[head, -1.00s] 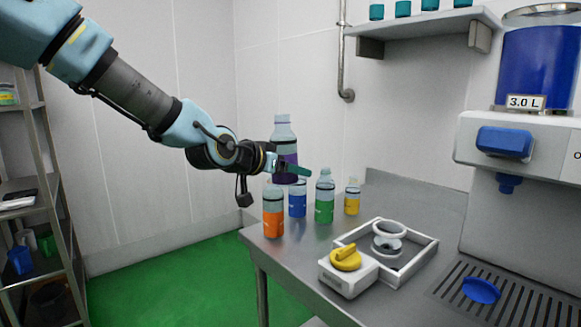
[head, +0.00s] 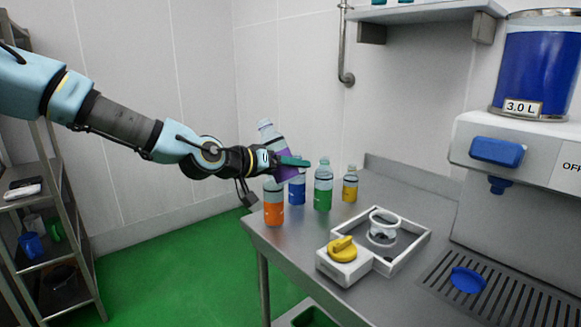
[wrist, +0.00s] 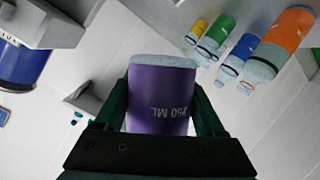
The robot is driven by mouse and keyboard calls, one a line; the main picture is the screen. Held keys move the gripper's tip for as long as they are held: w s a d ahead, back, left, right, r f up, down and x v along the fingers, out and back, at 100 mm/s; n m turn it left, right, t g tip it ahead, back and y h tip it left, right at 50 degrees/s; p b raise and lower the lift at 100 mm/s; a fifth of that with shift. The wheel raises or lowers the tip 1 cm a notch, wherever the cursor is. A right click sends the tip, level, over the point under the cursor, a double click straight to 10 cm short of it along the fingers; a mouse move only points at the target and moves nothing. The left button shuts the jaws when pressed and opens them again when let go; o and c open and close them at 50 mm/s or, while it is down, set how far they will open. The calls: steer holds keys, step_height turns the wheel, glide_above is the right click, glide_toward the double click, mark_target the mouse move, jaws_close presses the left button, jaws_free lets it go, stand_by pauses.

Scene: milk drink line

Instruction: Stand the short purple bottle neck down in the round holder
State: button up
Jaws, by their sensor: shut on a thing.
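The purple bottle (head: 281,170) is held in my gripper (head: 290,163), lifted above the table among the standing bottles. In the head view it is tilted, its neck pointing up and to the left.
Orange (head: 273,208), blue (head: 297,188), green (head: 323,185) and yellow (head: 350,184) bottles stand close below and beside the held bottle. A yellow knob (head: 342,248) is in front of the holder. A dispenser (head: 520,150) with a drip grate stands at the right.

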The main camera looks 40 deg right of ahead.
steer(key=shift+w+n+g+h+p, duration=0.1)
steer(key=shift+n+g+h+p, duration=0.35)
steer(key=shift+n, duration=0.75)
steer(key=shift+f+n+g, duration=0.1)
steer(key=shift+n+g, duration=0.45)
steer(key=shift+n, duration=0.05)
steer(key=shift+n+h, duration=0.25)
steer(key=shift+n, duration=0.05)
steer(key=shift+b, duration=0.3)
